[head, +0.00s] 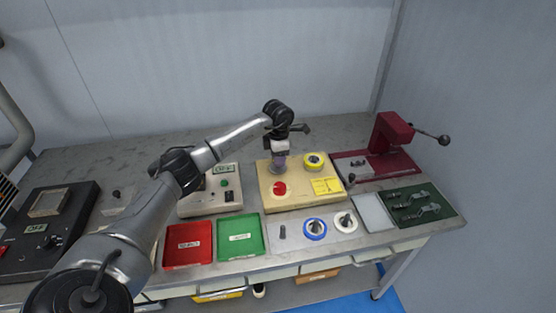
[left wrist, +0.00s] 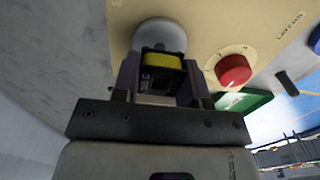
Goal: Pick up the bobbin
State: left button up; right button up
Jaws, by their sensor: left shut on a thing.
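My left gripper (head: 280,160) reaches down over the left back part of the beige coil winder (head: 267,203). In the left wrist view its two fingers (left wrist: 160,68) are shut on the bobbin (left wrist: 160,60), which shows as a yellow band between them. A round grey disc (left wrist: 160,33) of the winder is right beyond the bobbin. I cannot tell whether the bobbin touches the disc. In the head view the fingers hide most of the bobbin. My right gripper is not in view.
Red (head: 175,256) and green (head: 252,250) trays stand in front. Blue (head: 315,227) and white (head: 345,221) spools lie right of them. A dark red press (head: 392,140) stands at the back right.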

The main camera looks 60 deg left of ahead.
pick_arm(q)
notch_tip(320, 180, up, 2)
jog(key=shift+r, duration=0.1)
jog(key=w+d+r+p, duration=0.3)
jog(key=w+d+r, duration=0.2)
jog(key=d, duration=0.5)
jog(key=shift+d+r, duration=0.25)
jog(key=shift+r, duration=0.6)
jog(key=shift+w, duration=0.1)
